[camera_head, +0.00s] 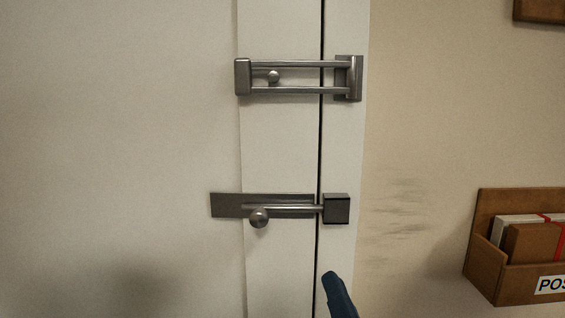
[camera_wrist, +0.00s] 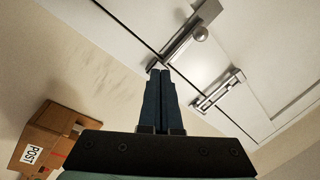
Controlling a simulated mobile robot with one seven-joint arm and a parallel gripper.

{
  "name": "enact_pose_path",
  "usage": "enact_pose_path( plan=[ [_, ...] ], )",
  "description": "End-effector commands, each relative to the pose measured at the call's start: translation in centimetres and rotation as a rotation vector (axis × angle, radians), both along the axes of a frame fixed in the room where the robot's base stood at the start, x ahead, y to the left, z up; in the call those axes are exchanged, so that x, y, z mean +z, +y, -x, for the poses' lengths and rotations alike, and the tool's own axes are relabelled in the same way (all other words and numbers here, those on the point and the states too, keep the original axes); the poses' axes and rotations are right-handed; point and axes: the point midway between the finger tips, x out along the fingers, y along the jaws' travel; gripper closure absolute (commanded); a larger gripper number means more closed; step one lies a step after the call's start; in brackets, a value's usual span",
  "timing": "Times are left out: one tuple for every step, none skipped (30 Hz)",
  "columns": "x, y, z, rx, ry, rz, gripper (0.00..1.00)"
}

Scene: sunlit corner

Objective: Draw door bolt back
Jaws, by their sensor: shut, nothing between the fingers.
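The door bolt is the lower fitting, a grey plate (camera_head: 226,205) with a thin rod and a round knob (camera_head: 259,218) hanging below the rod. The rod crosses the dark door gap into a boxy keeper (camera_head: 336,209) on the frame. My gripper (camera_head: 330,275) shows as a dark blue finger below the keeper, apart from the knob. In the wrist view my gripper (camera_wrist: 160,73) has its two fingers together and empty. The bolt knob (camera_wrist: 201,34) shows beyond the tips, up and right, and the tips overlap the area near the keeper.
A swing-bar door guard (camera_head: 288,90) is mounted above the bolt, with its bars across the gap. A wooden post box (camera_head: 487,262) holding parcels hangs on the wall at right. A wooden piece (camera_head: 540,10) shows at top right. The wall between is clear, with scuffs.

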Motion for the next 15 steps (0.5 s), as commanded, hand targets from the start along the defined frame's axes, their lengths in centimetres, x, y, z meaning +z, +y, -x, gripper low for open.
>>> enact_pose_path(
  plan=[
    [1.8, -0.2, 0.1, 0.007, 0.024, -0.027, 1.00],
    [2.1, -0.2, 0.2, 0.015, 0.037, -0.047, 1.00],
    [2.5, -0.3, 0.3, 0.022, 0.056, -0.070, 1.00],
    [2.9, -0.4, 0.3, 0.029, 0.069, -0.088, 1.00],
    [3.2, -0.4, 0.4, 0.035, 0.082, -0.107, 1.00],
    [3.6, -0.5, 0.5, 0.042, 0.100, -0.130, 1.00],
    [4.0, -0.5, 0.6, 0.049, 0.114, -0.149, 1.00],
    [4.3, -0.5, 0.7, 0.054, 0.127, -0.167, 1.00],
    [4.7, -0.6, 0.9, 0.060, 0.144, -0.192, 1.00],
    [5.0, -0.6, 1.0, 0.066, 0.157, -0.210, 1.00],
    [5.3, -0.6, 1.1, 0.072, 0.171, -0.226, 1.00],
    [5.7, -0.6, 1.2, 0.078, 0.185, -0.249, 1.00],
    [5.9, -0.6, 1.3, 0.083, 0.196, -0.264, 1.00],
    [6.1, -0.7, 1.4, 0.087, 0.207, -0.279, 1.00],
    [6.4, -0.7, 1.6, 0.092, 0.219, -0.297, 1.00]
  ],
)
